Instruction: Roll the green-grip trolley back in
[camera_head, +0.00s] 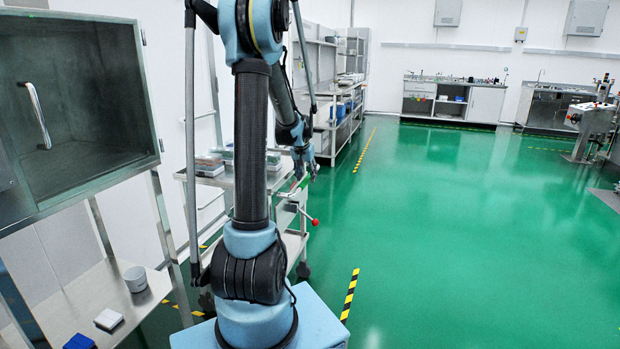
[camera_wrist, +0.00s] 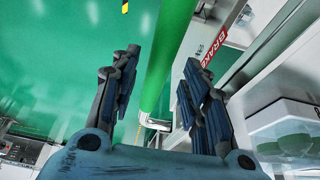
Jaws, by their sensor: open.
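The trolley (camera_head: 208,181) stands behind my arm in the head view, left of the middle, partly hidden by the arm. Its green grip (camera_wrist: 162,65) shows in the wrist view as a green bar. My gripper (camera_wrist: 160,58) is open, with one finger on each side of the bar. Gaps show between the bar and both fingers. In the head view my gripper (camera_head: 305,165) is at the right end of the trolley, and the grip itself is hard to make out there. A red BRAKE label (camera_wrist: 213,48) is right of the bar.
A red-knobbed lever (camera_head: 315,222) sticks out from the trolley's right side. A steel washer cabinet (camera_head: 75,100) with a door handle fills the left. Shelving (camera_head: 330,110) stands behind the trolley. Yellow-black tape (camera_head: 349,295) marks the green floor, which is clear to the right.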

